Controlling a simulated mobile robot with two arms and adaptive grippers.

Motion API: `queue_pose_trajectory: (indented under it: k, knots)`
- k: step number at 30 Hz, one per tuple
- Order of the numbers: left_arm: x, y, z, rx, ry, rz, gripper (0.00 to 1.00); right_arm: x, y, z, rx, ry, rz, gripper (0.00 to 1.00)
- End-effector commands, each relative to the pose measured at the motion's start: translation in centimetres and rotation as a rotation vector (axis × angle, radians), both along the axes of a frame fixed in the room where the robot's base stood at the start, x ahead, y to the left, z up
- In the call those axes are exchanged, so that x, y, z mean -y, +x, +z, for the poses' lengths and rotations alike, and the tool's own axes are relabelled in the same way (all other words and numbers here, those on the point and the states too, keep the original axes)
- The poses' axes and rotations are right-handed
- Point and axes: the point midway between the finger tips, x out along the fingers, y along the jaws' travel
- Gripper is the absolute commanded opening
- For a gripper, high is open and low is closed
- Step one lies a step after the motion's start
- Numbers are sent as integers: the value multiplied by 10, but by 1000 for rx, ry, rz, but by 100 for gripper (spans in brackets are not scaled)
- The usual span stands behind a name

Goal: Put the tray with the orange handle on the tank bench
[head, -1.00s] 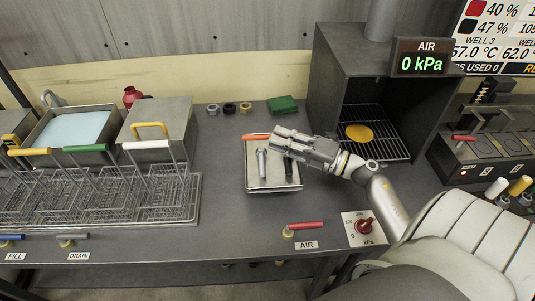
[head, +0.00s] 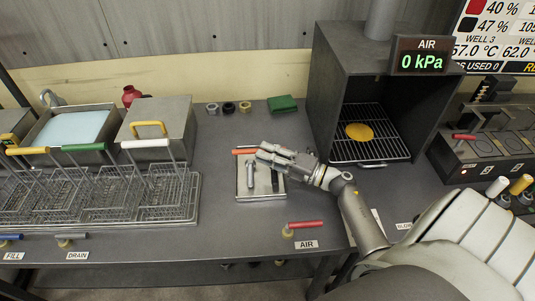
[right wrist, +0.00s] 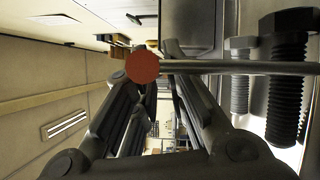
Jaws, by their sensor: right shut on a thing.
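A shallow metal tray (head: 243,193) with an orange handle (head: 244,151) is over the dark bench (head: 217,215), right of the wire baskets. It carries a light bolt (head: 250,174) and a dark bolt (head: 275,181); bolts (right wrist: 284,80) also show in the right wrist view. My right gripper (head: 264,153) is at the handle's right part, shut on it. In the right wrist view the handle's round end (right wrist: 142,66) sits by the fingers. Whether the tray touches the bench is unclear. My left gripper is out of view.
Wire baskets (head: 110,195) and open and lidded tanks (head: 158,125) stand at left. A dark chamber with a wire rack (head: 385,150) is behind at right. The red AIR lever (head: 306,224) is at the front edge. Bench between baskets and tray is clear.

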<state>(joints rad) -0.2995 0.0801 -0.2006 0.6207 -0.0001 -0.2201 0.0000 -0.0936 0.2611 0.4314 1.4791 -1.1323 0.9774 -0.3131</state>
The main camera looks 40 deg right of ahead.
Motion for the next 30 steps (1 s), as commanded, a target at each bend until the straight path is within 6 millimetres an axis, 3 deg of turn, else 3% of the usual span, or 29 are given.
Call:
queue_pose_trajectory:
  k: [5, 6, 11, 22, 30]
  knots:
    - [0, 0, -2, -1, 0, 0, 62, 0, 1, 1, 6, 1, 1, 0]
    - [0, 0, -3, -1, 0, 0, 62, 0, 0, -3, -1, 0, 0, 14]
    - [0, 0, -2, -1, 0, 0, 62, 0, 0, -2, 0, 0, 0, 34]
    - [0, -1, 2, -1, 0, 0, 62, 0, 0, 2, 0, 0, 0, 34]
    - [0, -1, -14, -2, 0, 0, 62, 23, -41, -9, -5, -3, -1, 34]
